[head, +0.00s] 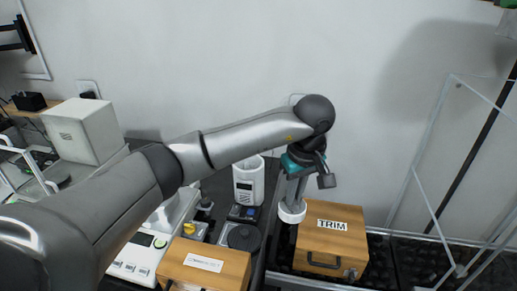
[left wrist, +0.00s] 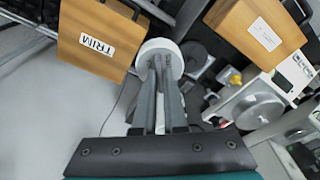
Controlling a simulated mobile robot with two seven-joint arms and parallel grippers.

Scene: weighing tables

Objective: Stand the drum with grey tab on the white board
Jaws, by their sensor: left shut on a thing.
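My left gripper (head: 293,188) points down, its two long grey fingers shut on a white round drum (head: 291,214). In the left wrist view the same gripper (left wrist: 160,62) reaches the middle of the white drum (left wrist: 153,46). The fingers cover its middle, so I cannot make out a grey tab. The drum is beside the left edge of the wooden TRIM box (head: 331,250); whether it touches anything below is unclear. I cannot pick out the white board in either view. My right gripper is not in view.
A second wooden box (head: 203,272), a white cup-like container (head: 249,181) and a dark round object (head: 244,237) stand left of the drum. A balance with a round pan (left wrist: 262,108) is nearby. A clear-panelled frame (head: 437,165) stands at right.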

